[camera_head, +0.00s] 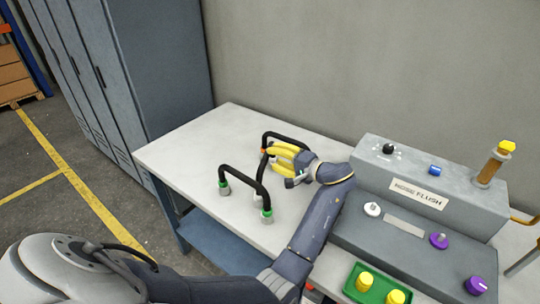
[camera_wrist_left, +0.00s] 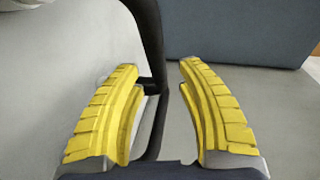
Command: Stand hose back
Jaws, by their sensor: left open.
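A black bent hose (camera_head: 282,134) is at the back of the table, partly hidden by my left gripper (camera_head: 268,156). Its far ends are hidden, so I cannot tell whether it stands freely. My gripper's yellow fingers are spread around part of it. In the left wrist view the hose (camera_wrist_left: 151,30) runs down between the open fingers (camera_wrist_left: 160,72), closer to the left one; I cannot tell if it touches. A second black hose (camera_head: 244,170) with green-ringed metal ends stands as an upright arch in front. My right gripper is not in view.
A grey control panel labelled FLUSH (camera_head: 417,192) with knobs stands to the right of my left gripper. A green tray (camera_head: 353,290) with yellow parts is at the front. The table's left part (camera_head: 190,150) is clear. Grey lockers (camera_head: 160,70) stand behind left.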

